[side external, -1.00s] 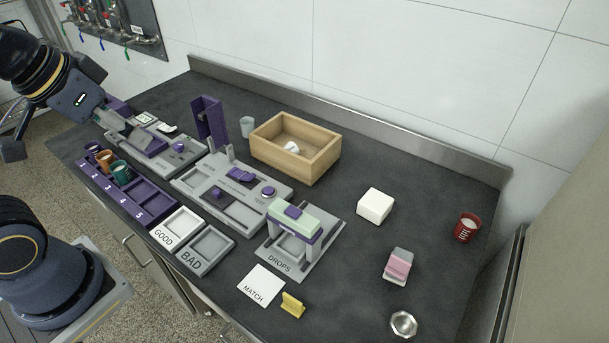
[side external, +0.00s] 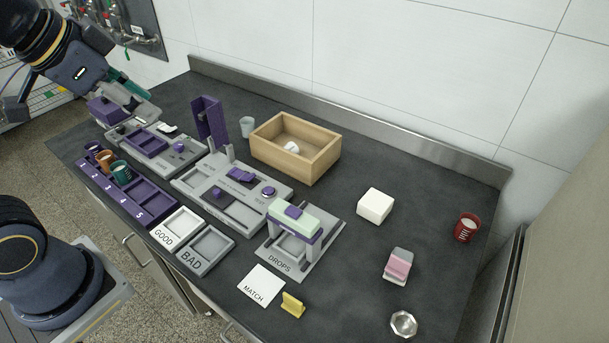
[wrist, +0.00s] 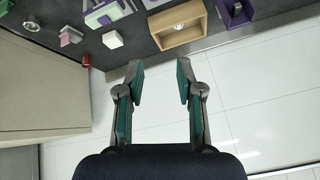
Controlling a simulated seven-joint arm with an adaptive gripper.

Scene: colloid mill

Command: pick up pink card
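The pink card appears as a pink piece (side external: 398,262) on a pale block at the right of the dark counter in the side view. I cannot tell whether it is one card or a stack. It also shows small at the upper left of the wrist view (wrist: 70,36). My gripper (side external: 141,98) is over the far left end of the counter, well away from the pink piece. In the wrist view my gripper (wrist: 160,68) has its two fingers apart with nothing between them.
A white block (side external: 375,206), a red cup (side external: 467,228), a metal dish (side external: 404,324) and a yellow piece (side external: 292,304) stand around the pink piece. A wooden box (side external: 320,162) and grey-and-purple fixtures (side external: 232,190) fill the middle. Bare counter surrounds the pink piece.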

